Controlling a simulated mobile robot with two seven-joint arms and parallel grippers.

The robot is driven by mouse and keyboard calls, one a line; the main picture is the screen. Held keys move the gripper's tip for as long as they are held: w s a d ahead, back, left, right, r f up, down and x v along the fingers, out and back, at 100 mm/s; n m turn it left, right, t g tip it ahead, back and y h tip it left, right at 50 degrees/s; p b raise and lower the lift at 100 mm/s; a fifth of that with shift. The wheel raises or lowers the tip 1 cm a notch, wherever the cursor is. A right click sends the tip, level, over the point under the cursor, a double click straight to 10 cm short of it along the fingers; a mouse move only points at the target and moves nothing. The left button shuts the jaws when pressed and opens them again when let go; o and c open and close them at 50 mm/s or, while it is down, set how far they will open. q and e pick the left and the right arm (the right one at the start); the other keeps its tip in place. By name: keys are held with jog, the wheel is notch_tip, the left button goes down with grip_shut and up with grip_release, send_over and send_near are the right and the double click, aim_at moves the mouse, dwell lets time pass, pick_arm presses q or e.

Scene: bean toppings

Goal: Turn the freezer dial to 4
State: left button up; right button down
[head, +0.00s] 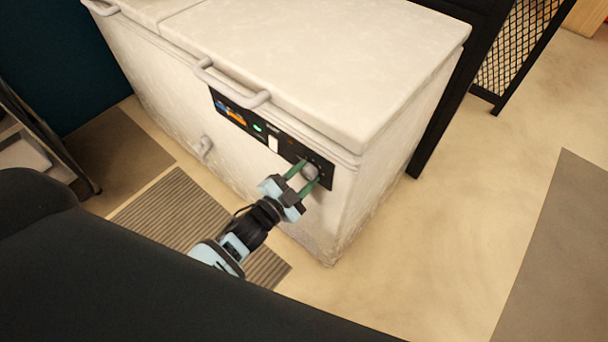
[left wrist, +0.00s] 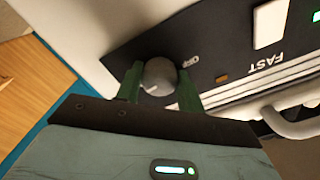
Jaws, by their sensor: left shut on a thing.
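The white chest freezer (head: 300,60) fills the middle of the head view. A black control panel (head: 236,112) is set in its front. The round grey freezer dial (head: 309,172) sits at the right end of that panel. My left gripper (head: 303,177) has its two green fingers on either side of the dial, shut on it. The left wrist view shows the grey dial (left wrist: 159,76) between the fingers, with a small light mark at its lower left. The word OFF is printed beside it; the other dial markings are too small or hidden. My right gripper is not in view.
The freezer lid handle (head: 232,86) juts out above the panel. A grey ribbed mat (head: 165,215) lies on the floor in front. A black frame with mesh (head: 515,45) stands behind on the right. The floor right of the freezer is clear.

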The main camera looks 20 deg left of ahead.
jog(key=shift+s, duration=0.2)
pick_arm(q)
jog(key=o, duration=1)
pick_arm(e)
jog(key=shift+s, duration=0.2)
pick_arm(q)
jog(key=v, duration=0.8)
jog(key=shift+r, duration=0.1)
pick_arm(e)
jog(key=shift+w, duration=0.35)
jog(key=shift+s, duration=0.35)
